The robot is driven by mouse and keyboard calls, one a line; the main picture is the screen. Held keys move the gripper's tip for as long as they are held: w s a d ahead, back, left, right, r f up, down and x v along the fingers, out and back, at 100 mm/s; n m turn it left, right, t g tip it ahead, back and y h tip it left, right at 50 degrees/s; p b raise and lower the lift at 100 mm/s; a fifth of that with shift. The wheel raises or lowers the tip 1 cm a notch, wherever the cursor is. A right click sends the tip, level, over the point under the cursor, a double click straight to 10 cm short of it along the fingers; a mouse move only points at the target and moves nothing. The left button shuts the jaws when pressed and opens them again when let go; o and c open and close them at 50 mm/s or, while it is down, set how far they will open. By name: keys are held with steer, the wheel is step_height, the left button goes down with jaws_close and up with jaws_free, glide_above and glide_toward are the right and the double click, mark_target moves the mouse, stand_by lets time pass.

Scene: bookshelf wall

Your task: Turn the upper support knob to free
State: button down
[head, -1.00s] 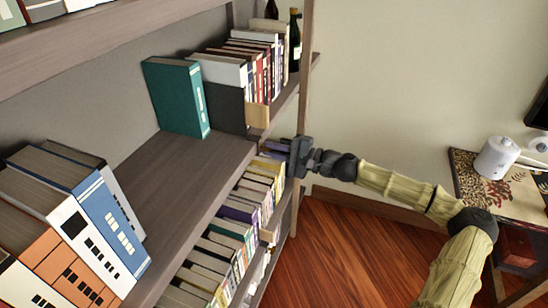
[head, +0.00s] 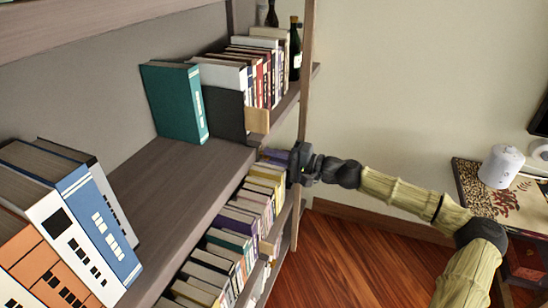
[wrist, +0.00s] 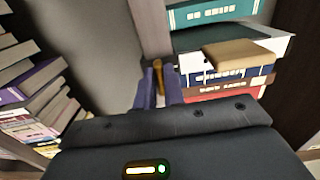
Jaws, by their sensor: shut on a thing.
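My gripper (head: 288,162) is at the right end of the shelf unit, just under the front edge of the middle board, beside the upright post. In the wrist view its two bluish fingers (wrist: 160,88) are close together around a narrow brown piece (wrist: 158,72), which looks like the upper support knob. Only a thin part of the piece shows, so its turned position cannot be told. In the head view my gripper hides it.
A tan block (head: 257,120) stands at the front of the upper book row, and another (head: 269,246) by the lower row (head: 235,225). A teal book (head: 172,103) stands on the middle board. A desk (head: 464,180) with a white device (head: 499,166) is at right.

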steer(key=c, duration=1.5)
jaws_free()
steer(key=b+v, duration=0.1)
steer(key=v, duration=1.6)
steer(key=shift+s+d+b, duration=0.15)
steer(key=shift+d+b, duration=0.1)
steer(key=shift+b, duration=0.05)
